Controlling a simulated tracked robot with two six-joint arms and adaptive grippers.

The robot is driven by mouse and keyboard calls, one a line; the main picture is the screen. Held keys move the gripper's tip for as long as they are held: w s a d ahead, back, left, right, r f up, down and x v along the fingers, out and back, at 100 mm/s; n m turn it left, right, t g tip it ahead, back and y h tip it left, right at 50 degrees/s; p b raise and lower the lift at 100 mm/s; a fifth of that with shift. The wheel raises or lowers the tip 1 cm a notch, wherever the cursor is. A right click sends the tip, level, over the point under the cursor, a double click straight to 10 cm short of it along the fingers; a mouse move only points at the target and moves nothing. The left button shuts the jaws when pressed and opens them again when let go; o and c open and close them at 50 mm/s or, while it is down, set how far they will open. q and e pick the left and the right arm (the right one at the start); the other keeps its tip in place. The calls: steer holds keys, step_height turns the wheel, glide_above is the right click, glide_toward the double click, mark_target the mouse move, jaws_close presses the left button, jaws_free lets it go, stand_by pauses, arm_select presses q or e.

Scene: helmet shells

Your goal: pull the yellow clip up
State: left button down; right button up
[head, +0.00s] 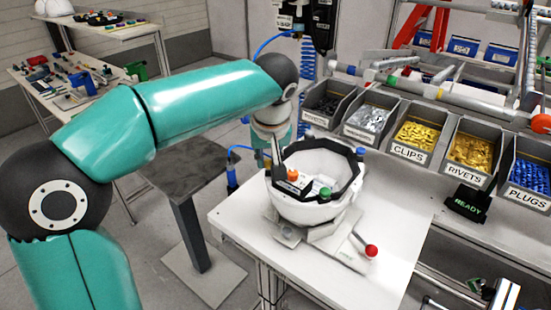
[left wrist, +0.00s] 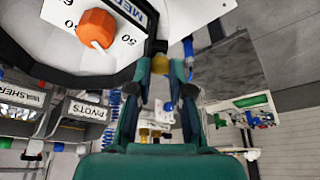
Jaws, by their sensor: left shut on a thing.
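The yellow clip (left wrist: 161,64) shows in the left wrist view between my fingertips, at the black rim of the helmet shell. The white helmet shell (head: 302,211) sits open side up on a fixture on the white table. Its black rim also shows in the left wrist view (left wrist: 75,80). My left gripper (head: 276,166) reaches down at the shell's left rim. In the left wrist view its two fingers (left wrist: 160,72) are closed on the clip. My right gripper is in no view.
An orange dial (head: 292,175), a green knob (head: 325,193) and a blue knob (head: 361,152) are at the shell. A lever with a red ball (head: 371,251) sticks out at the right. Labelled bins, such as clips (head: 408,155), stand behind. The table front (head: 390,285) is clear.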

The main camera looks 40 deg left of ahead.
arm_select(q)
steer(key=shift+r, duration=0.3)
steer(key=c, duration=1.3)
jaws_free()
steer(key=shift+f, duration=0.1)
steer(key=v, duration=1.2)
steer(key=shift+s, duration=0.1)
